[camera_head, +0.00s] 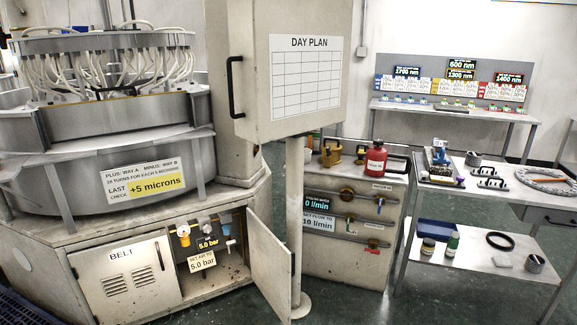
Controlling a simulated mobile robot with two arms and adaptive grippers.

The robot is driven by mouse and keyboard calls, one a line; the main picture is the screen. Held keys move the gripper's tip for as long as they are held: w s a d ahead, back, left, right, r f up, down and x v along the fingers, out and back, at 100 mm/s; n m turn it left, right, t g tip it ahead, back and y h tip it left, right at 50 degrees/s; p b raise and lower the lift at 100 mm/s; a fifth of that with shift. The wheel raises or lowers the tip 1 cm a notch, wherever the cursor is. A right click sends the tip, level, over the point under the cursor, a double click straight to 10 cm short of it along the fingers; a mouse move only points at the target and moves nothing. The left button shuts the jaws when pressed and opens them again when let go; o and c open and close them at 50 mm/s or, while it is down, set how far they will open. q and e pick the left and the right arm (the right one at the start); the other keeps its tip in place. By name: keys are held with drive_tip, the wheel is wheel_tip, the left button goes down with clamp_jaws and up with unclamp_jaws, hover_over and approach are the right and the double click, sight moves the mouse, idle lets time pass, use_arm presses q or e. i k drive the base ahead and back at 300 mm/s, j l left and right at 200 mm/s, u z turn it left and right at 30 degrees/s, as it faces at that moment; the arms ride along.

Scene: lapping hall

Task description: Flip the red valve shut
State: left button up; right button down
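A small red valve handle (374,242) shows low on the right side of the front of a beige cabinet (318,262), by the lower pipe. It is too small to tell exactly how the handle is turned. Neither of my grippers is in view.
A post (296,215) and an open cabinet door (270,262) stand left of the valve cabinet. A steel table (415,200) with a lower shelf stands to its right. A red bottle (376,160) stands on top. The floor in front is clear.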

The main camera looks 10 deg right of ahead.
sight(369, 251)
drive_tip(key=i, duration=1.85)
drive_tip(key=z, duration=0.4)
